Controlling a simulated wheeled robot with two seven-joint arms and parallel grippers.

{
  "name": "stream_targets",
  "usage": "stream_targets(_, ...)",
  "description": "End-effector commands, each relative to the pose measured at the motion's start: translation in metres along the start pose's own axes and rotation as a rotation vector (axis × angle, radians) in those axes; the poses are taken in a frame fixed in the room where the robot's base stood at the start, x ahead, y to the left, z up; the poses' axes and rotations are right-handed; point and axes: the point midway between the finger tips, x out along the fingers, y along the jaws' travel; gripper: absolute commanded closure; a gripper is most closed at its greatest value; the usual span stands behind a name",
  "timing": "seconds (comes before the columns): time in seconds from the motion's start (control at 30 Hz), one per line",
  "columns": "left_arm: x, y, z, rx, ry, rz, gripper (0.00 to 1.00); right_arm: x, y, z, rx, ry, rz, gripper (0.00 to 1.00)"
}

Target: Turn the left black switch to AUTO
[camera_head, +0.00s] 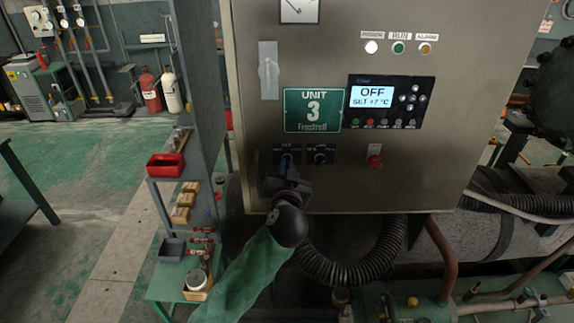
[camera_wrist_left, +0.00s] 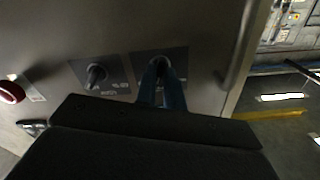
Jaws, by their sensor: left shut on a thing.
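The left black switch (camera_head: 287,158) sits on a dark plate low on the grey control cabinet (camera_head: 440,45), below the green Unit 3 sign. My left gripper (camera_head: 287,168) reaches up to it from below. Its blue fingers are shut on the switch knob, also in the left wrist view (camera_wrist_left: 162,66). The fingers hide most of the knob, so I cannot tell which way it points. The plate's lettering is too small to read. My right gripper is in neither view.
A second black switch (camera_head: 320,157) sits just to the right, and it shows in the left wrist view (camera_wrist_left: 96,75). A red button (camera_head: 375,161) is further right. The display (camera_head: 371,96) reads OFF, SET +7 °C. A shelf rack (camera_head: 190,120) stands left; a black hose (camera_head: 355,270) hangs below.

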Motion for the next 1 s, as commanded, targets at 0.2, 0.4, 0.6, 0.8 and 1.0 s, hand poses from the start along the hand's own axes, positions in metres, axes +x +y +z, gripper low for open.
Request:
stream_targets(0.2, 0.000, 0.000, 0.000, 0.054, -0.001, 0.000, 1.00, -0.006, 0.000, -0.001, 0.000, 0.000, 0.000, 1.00)
stream_targets(0.4, 0.000, 0.000, 0.001, 0.058, -0.001, 0.000, 1.00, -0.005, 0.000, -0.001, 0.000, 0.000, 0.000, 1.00)
stream_targets(0.6, 0.000, -0.001, 0.000, 0.074, -0.001, 0.000, 1.00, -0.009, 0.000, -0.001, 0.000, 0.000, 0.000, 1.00)
stream_targets(0.8, 0.000, -0.002, -0.001, 0.150, -0.002, -0.001, 1.00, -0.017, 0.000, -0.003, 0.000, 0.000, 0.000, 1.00)
stream_targets(1.0, 0.000, -0.002, -0.001, 0.228, -0.003, -0.001, 1.00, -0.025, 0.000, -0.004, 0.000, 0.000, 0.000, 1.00)
